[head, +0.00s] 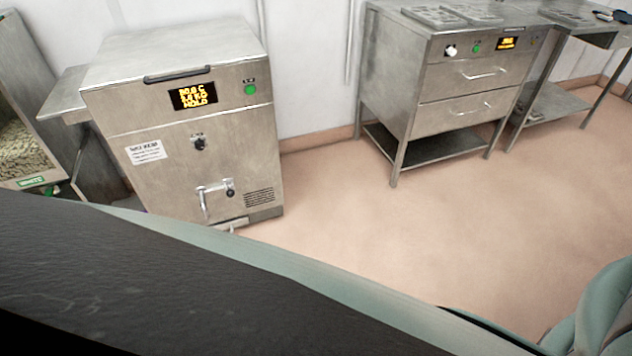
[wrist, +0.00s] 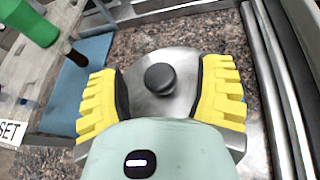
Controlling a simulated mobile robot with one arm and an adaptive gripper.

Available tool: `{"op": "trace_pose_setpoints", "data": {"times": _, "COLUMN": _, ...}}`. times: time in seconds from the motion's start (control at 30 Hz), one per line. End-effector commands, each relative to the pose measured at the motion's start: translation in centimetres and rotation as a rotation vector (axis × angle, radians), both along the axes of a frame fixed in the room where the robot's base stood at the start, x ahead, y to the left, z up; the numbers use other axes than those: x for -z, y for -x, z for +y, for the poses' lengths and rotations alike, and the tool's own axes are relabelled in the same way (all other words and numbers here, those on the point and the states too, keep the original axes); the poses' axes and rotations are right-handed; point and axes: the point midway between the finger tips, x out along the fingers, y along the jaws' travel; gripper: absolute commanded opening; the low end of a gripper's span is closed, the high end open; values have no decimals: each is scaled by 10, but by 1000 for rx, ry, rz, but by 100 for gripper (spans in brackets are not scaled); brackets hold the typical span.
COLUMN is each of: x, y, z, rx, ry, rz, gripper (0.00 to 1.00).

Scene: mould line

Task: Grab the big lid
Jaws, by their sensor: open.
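A round steel lid (wrist: 178,58) with a black knob (wrist: 160,78) lies on a speckled stone surface in the wrist view. My gripper (wrist: 160,74) is open above it. Its yellow fingers stand left and right of the knob, with clear space on both sides and nothing held between them. The fingers and the pale green gripper body hide much of the lid. From this view I cannot tell the height of the fingertips above the lid. Neither the lid nor my gripper shows in the head view.
In the wrist view, metal rails (wrist: 275,80) run right of the lid, and a blue mat (wrist: 88,65) and a green-topped object (wrist: 30,22) lie left. In the head view, a steel melter (head: 190,110) and a drawer cabinet (head: 460,80) stand along the wall, with open floor (head: 400,230) in front.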

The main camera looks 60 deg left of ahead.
Motion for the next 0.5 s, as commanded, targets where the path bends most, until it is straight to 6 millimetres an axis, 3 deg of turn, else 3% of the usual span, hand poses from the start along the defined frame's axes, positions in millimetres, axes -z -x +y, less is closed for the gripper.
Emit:
{"op": "trace_pose_setpoints", "data": {"times": 0.17, "x": 0, "y": -1, "z": 1, "rx": -4, "ry": -1, "rz": 0, "gripper": 70}}
{"op": "trace_pose_setpoints", "data": {"times": 0.5, "x": 0, "y": -1, "z": 1, "rx": -3, "ry": -1, "rz": -1, "gripper": 35}}
